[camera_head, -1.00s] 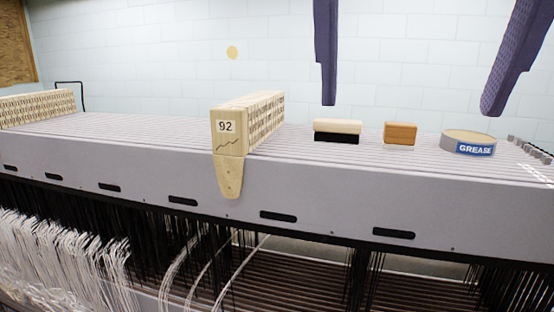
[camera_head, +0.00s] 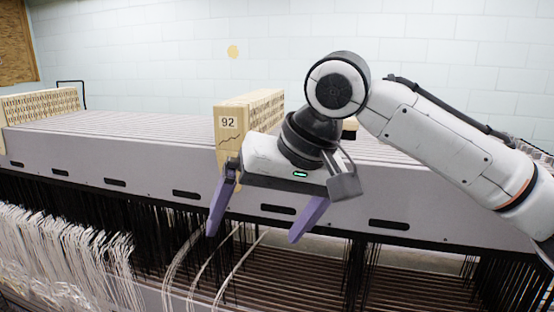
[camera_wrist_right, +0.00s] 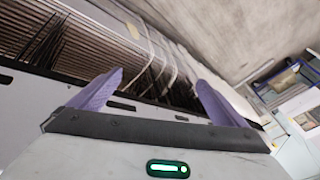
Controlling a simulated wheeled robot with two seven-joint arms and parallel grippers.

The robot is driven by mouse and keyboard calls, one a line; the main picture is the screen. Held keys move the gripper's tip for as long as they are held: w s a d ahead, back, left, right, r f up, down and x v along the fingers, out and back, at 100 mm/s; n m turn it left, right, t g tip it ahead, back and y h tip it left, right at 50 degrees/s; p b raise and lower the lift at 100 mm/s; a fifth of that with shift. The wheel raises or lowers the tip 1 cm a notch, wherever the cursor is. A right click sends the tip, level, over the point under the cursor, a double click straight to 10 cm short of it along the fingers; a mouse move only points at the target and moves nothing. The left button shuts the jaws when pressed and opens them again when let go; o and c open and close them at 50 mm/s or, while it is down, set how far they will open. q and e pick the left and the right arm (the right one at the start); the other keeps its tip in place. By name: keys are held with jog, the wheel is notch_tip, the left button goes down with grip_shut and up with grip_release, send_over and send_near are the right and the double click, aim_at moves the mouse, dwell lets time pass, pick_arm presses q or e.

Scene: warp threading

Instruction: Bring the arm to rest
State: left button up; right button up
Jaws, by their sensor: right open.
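My right arm (camera_head: 440,135) comes in from the right across the loom. Its right gripper (camera_head: 254,236) hangs in front of the loom's grey front panel, with its two purple fingers spread apart and pointing down. Nothing is between them. In the right wrist view the same gripper (camera_wrist_right: 160,82) shows both fingers apart, with the loom's white threads beyond. The wooden block marked 92 (camera_head: 229,124) stands on the loom's top, just behind the gripper, which hides its lower part. My left gripper is not in view.
The ribbed grey loom top (camera_head: 150,125) spans the view, with a second patterned wooden block (camera_head: 40,103) at far left. White threads (camera_head: 60,255) hang below the panel at left. My arm hides most of the top's right part. The left of the top is largely clear.

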jog(key=w+a+f+y, duration=0.1)
jog(key=a+f+y, duration=0.3)
jog(key=f, duration=0.7)
notch_tip(320, 180, down, 18)
jog(key=s+d+m+t, duration=0.1)
jog(key=d+t, duration=0.2)
jog(key=t, duration=0.1)
jog(key=s+d+f+t+h, duration=0.1)
jog(key=s+d+f+h, duration=0.5)
jog(key=s+d+f, duration=1.4)
jog(key=shift+s+d+f, duration=0.2)
jog(key=shift+s+d, duration=0.05)
jog(key=shift+s, duration=0.55)
